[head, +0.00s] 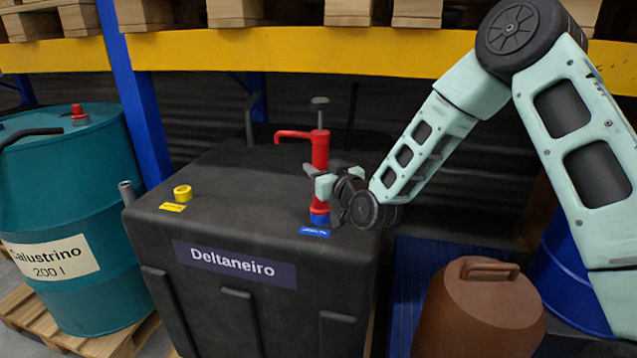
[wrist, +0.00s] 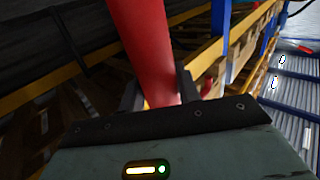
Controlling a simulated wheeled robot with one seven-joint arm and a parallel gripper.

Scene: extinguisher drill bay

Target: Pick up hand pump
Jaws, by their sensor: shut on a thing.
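The hand pump (head: 320,152) is red, with a spout pointing left, a grey handle on top and a blue collar at its foot. It stands upright on top of the black tank labelled Deltaneiro (head: 200,225), by a small blue label. My gripper (head: 322,186) reaches in from the right and is shut on the pump's lower body. In the wrist view the red pump body (wrist: 142,45) runs between my two dark fingers. Whether the pump's foot is still seated in the blue collar cannot be told.
A yellow cap (head: 182,192) sits on the tank's left part. A teal drum (head: 70,190) stands at left, a brown canister (head: 480,310) and a blue drum at right. A yellow rack beam (head: 300,50) with pallets above crosses behind the pump.

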